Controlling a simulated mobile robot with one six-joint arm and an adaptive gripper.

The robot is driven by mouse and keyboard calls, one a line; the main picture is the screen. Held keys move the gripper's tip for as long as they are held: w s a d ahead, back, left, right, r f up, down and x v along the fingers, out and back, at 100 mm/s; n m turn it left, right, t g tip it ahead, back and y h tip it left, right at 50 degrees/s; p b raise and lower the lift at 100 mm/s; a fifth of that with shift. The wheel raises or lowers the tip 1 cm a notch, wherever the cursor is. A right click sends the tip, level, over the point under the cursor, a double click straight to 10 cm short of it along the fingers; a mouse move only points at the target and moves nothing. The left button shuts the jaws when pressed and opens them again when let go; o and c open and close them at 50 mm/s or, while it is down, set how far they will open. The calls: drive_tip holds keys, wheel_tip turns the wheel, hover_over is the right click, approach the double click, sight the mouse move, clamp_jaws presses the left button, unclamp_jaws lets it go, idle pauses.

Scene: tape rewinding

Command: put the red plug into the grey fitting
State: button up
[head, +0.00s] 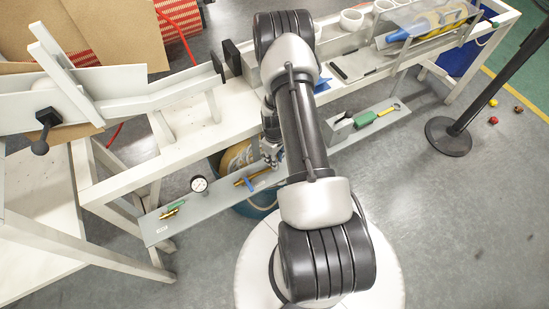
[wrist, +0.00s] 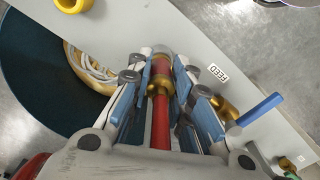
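In the wrist view, the red plug (wrist: 161,73) lies lengthwise between the blue-padded fingers of my gripper (wrist: 163,78). A brass collar and a red length run back from it toward the palm. The finger pads look close against both sides, so the gripper appears shut on it. A rounded grey piece (wrist: 163,57), which looks like the grey fitting, is in line at the front end of the plug. I cannot tell whether the plug is inside it or only touching. In the head view, my gripper (head: 272,158) is over the grey shelf, and my arm hides the plug and fitting.
A brass valve with a blue handle (wrist: 255,110) stands close right of the fingers, near a FEED label (wrist: 218,73). The grey shelf (head: 222,197) also carries a gauge (head: 199,184) and green-handled items. A dark blue tub with coiled hose (wrist: 90,70) is below left.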

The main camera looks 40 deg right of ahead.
drive_tip(key=o, duration=0.5)
drive_tip(key=shift+o, duration=0.2)
wheel_tip(320, 180, up, 12)
drive_tip(key=shift+f, duration=0.1)
idle(0.3)
